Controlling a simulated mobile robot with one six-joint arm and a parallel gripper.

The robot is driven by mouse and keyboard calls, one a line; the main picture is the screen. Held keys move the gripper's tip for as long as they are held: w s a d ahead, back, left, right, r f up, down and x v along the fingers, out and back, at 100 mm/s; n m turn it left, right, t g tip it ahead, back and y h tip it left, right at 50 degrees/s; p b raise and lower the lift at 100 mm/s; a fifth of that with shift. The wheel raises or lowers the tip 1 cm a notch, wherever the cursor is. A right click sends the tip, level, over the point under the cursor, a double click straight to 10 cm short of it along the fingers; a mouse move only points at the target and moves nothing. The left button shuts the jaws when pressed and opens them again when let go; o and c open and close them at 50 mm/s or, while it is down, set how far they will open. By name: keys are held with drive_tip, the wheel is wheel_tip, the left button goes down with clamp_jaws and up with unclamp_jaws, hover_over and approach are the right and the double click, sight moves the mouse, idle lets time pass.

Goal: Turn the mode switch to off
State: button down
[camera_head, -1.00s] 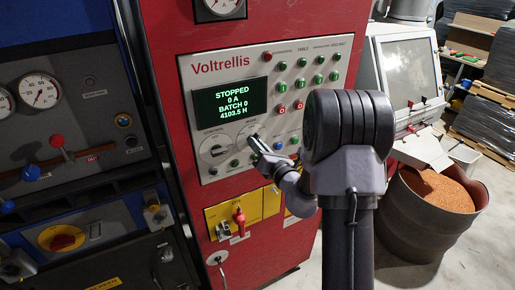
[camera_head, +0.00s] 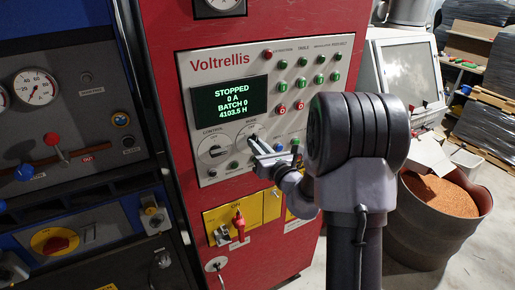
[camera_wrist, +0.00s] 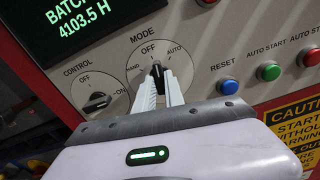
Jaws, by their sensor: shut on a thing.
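The mode switch (camera_wrist: 157,72) is a black knob under the label MODE, with HAND at left, OFF at top and AUTO at right. In the wrist view its pointer stands about upright, close to OFF. My gripper (camera_wrist: 160,80) is shut on the knob, one pale finger on each side. In the head view my gripper (camera_head: 257,144) reaches the panel from the lower right, and the fingers hide much of the mode switch (camera_head: 251,134).
The control switch (camera_wrist: 97,101) is just left of the mode switch. The display (camera_head: 230,101) reads STOPPED, 0 A. A red-handled switch (camera_head: 239,224) sits below on a yellow plate.

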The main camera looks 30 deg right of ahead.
drive_tip(key=n+b, duration=0.2)
drive_tip(key=shift+f+n, duration=0.1)
drive_tip(key=shift+n, duration=0.2)
idle(0.3)
drive_tip(key=c, duration=1.3)
unclamp_jaws()
drive_tip(key=s+b, duration=0.2)
drive_tip(key=s, duration=0.5)
drive_tip(key=shift+d, duration=0.1)
